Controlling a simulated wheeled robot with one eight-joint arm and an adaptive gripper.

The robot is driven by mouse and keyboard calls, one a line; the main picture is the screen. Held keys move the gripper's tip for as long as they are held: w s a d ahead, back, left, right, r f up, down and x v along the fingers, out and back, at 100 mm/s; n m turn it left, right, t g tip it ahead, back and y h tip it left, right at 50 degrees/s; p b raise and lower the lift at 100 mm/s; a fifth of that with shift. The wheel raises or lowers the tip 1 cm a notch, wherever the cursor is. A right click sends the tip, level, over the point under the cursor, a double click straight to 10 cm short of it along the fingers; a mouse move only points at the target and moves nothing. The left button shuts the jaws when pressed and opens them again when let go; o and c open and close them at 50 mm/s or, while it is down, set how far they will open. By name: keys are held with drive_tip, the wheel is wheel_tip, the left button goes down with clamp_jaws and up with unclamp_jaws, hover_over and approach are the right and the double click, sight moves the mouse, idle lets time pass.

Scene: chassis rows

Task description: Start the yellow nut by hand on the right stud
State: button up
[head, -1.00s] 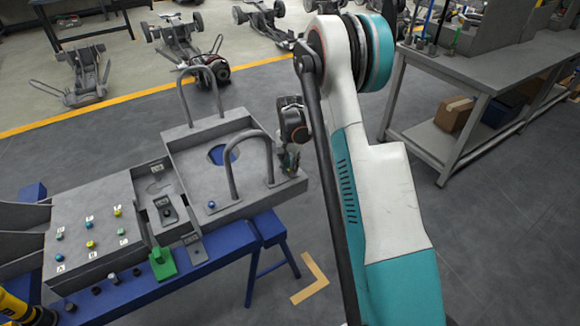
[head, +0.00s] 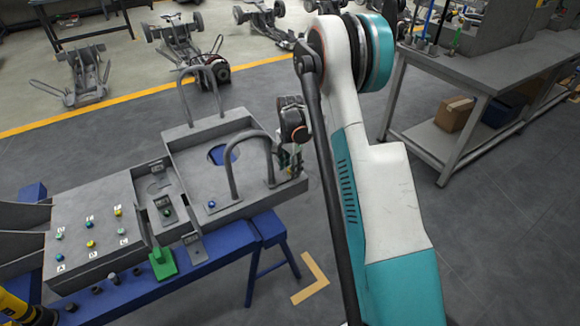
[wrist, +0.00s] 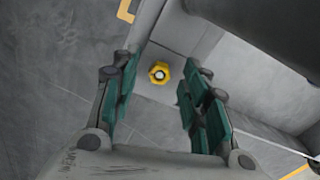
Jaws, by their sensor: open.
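The yellow nut (wrist: 159,72) shows in the wrist view between my fingertips, with a pale round centre that looks like a stud end inside it. It sits over the grey corner of the fixture (head: 240,207). My gripper (wrist: 159,85) is open, its green finger pads standing apart on either side of the nut without visible contact. In the head view my gripper (head: 293,158) is at the right corner of the fixture tray, beside the right hoop handle. The nut and the stud under it cannot be made out there. How the nut sits on the thread cannot be told.
A panel with several coloured pieces (head: 90,244) is at the left. A green block (head: 162,264) stands on the blue bench front (head: 140,290). The hoop handle (head: 238,165) is close to my gripper. A grey workbench (head: 490,70) is at the right, with clear floor between.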

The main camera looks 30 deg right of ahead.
drive_tip(key=shift+r, duration=0.1)
wheel_tip(320, 180, up, 12)
idle(0.5)
